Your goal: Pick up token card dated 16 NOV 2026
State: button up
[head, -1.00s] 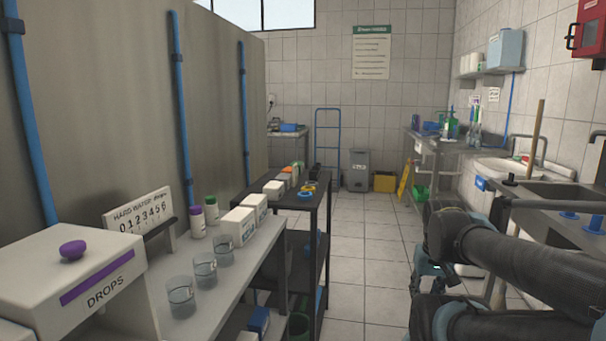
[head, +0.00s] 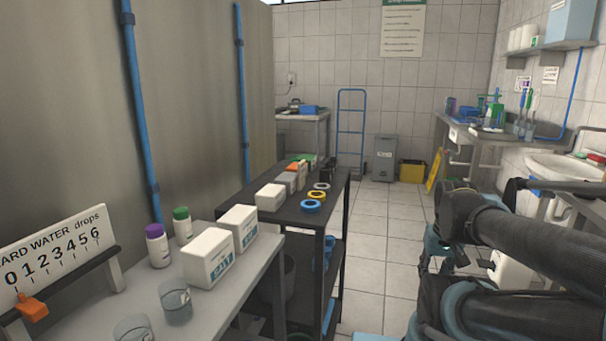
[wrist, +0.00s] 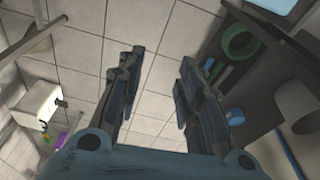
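I cannot make out a token card or the date 16 NOV 2026 in either view. My gripper (wrist: 161,58) is open and empty in the wrist view, its two dark fingers apart over the tiled floor. In the head view my arm covers the lower right, and the gripper's fingers cannot be made out there.
At left, a bench holds white boxes (head: 208,256), jars (head: 158,246), glasses (head: 175,302) and a hard water scale (head: 55,252). Beyond is a dark cart (head: 290,217) with colored rings (head: 311,206). A sink (head: 556,170) is at right. Floor (head: 370,240) between is clear.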

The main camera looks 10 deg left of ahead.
jog(key=shift+w, duration=0.4)
jog(key=o, duration=1)
jog(key=r, duration=0.2)
jog(key=shift+w+a+r+m, duration=0.15)
jog(key=shift+a+r+m, duration=0.15)
jog(key=shift+a+r, duration=0.1)
jog(key=shift+c, duration=0.2)
notch_tip(320, 180, up, 34)
jog(key=m+g+y, duration=0.2)
jog(key=m, duration=1.7)
send_over(302, 161)
jog(key=d, duration=0.2)
jog(key=f, duration=0.5)
jog(key=a+f, duration=0.1)
jog(key=f, duration=0.5)
jog(key=a+f, duration=0.1)
jog(key=f, duration=0.4)
jog(key=shift+s+f, duration=0.25)
